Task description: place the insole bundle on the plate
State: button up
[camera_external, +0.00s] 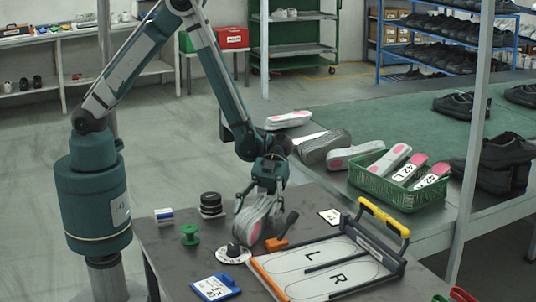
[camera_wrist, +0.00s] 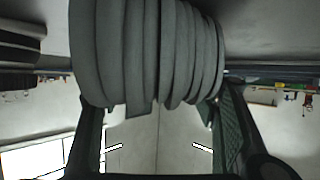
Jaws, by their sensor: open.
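The insole bundle (camera_external: 254,220) is a grey, layered bundle standing on the dark table, under and against my gripper (camera_external: 262,190). In the wrist view the bundle (camera_wrist: 150,50) fills the top middle as several grey curved layers. My gripper (camera_wrist: 157,112) is open there, one finger toward each side of the bundle; whether they touch it I cannot tell. The plate (camera_external: 330,268) is a pale board marked L and R with foot outlines, in a dark frame with a yellow handle, to the right of the bundle. Its surface looks bare.
An orange and black tool (camera_external: 280,241) and a round dial (camera_external: 234,254) stand close to the bundle. A green spool (camera_external: 189,235), a dark stack (camera_external: 211,205) and a blue card (camera_external: 215,288) are to the left. A green basket (camera_external: 388,192) of insoles sits behind the plate.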

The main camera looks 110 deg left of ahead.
aim_at(255, 208)
dwell(0.5)
jog(key=c, duration=1.2)
jog(key=shift+c, duration=0.2)
jog(key=shift+r, duration=0.15)
jog(key=shift+r+p, duration=1.3)
jog(key=shift+r, duration=3.6)
